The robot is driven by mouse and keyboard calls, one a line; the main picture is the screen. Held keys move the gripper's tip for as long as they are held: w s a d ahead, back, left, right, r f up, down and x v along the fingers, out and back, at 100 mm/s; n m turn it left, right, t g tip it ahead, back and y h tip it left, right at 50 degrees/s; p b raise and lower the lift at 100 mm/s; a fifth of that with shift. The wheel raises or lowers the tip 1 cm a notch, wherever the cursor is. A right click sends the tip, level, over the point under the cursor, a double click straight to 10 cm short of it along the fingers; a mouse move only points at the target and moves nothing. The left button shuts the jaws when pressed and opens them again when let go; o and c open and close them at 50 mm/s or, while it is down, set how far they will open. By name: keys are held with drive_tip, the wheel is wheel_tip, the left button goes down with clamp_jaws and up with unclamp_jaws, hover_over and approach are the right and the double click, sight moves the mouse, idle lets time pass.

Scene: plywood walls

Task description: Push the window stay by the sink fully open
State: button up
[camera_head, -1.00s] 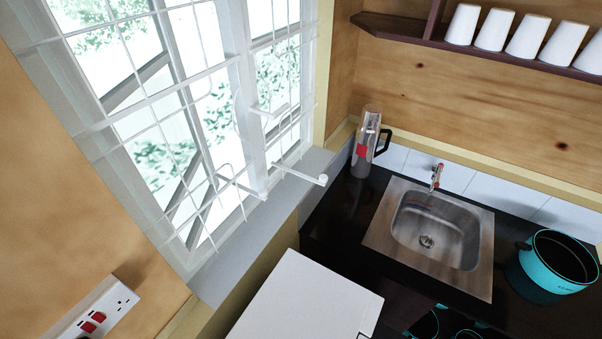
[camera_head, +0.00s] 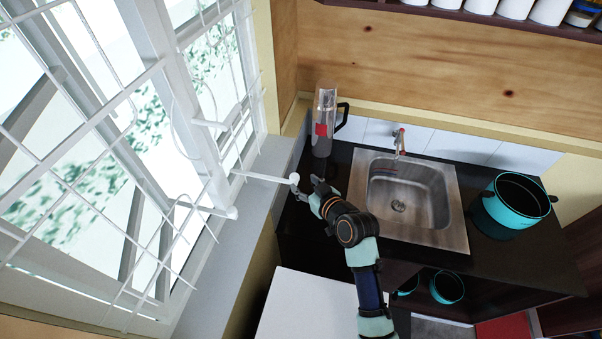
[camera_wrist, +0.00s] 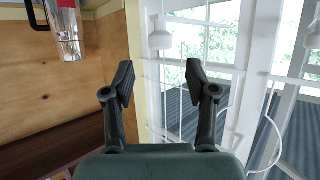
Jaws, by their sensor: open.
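The window stay by the sink is a white bar (camera_head: 262,177) that juts from the window frame over the sill, with a round knob at its end. My gripper (camera_head: 311,188) is just right of that knob in the head view; I cannot tell whether they touch. In the wrist view my gripper (camera_wrist: 157,85) is open, with nothing between its fingers. A white knob (camera_wrist: 160,40), seemingly the stay's end, shows beyond and between the fingertips. A second white stay (camera_head: 205,209) lies further left along the window.
A clear jug (camera_head: 325,115) with a black handle stands behind my gripper, near the wall. The sink (camera_head: 425,225) and a turquoise pot (camera_head: 513,205) are to the right. White window bars (camera_head: 120,100) line the left. A white surface (camera_head: 315,310) is in front.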

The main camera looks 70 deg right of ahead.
sight(295, 176)
drive_tip(key=b+x, duration=0.4)
drive_tip(key=x, duration=0.2)
drive_tip(key=shift+w+f, duration=0.1)
drive_tip(key=shift+f, duration=0.15)
drive_tip(key=shift+w+d, duration=0.3)
drive_tip(key=shift+w, duration=0.05)
drive_tip(key=shift+r, duration=0.1)
clamp_jaws()
